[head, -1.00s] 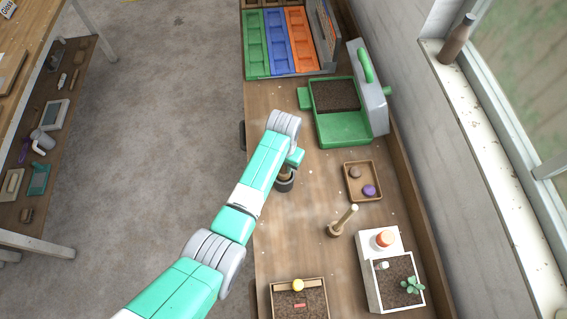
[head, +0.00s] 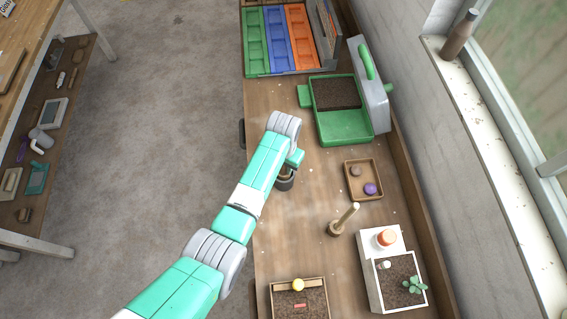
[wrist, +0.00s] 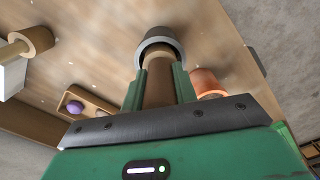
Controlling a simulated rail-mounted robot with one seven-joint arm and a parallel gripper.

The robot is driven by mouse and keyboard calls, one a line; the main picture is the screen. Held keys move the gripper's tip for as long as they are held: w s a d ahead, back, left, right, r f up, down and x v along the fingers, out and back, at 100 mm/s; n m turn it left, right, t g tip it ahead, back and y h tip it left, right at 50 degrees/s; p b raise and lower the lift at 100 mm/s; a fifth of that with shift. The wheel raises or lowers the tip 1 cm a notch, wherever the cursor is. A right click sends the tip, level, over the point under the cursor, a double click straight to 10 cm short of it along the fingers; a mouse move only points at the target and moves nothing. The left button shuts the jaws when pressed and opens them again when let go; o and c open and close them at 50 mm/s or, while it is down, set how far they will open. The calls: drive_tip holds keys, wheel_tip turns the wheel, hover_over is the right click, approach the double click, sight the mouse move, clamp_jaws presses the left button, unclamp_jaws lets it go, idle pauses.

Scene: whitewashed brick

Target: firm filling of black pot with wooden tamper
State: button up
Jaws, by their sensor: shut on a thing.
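The black pot (head: 284,184) stands on the workbench, partly hidden under my arm in the head view. In the wrist view, the pot (wrist: 160,42) shows as a dark grey rim just beyond my fingertips. My gripper (wrist: 158,82) is shut on the brown wooden tamper (wrist: 158,88), between two green fingers. The tamper's far end reaches into the pot's mouth. The filling inside is hidden by the tamper and rim. In the head view, my gripper (head: 293,160) is mostly covered by my wrist.
An orange pot (wrist: 208,82) stands close beside the black pot. A pale rod in a round wooden base (head: 342,220) is to the right. A small tray (head: 350,196), a green soil tray (head: 320,130), a white planter (head: 371,290) and a soil box (head: 278,287) surround it.

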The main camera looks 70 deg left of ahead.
drive_tip(key=shift+f, duration=0.25)
idle(0.5)
wheel_tip(320, 180, up, 6)
drive_tip(key=p, duration=0.5)
drive_tip(key=shift+r+p, duration=0.85)
drive_tip(key=shift+r, duration=1.7)
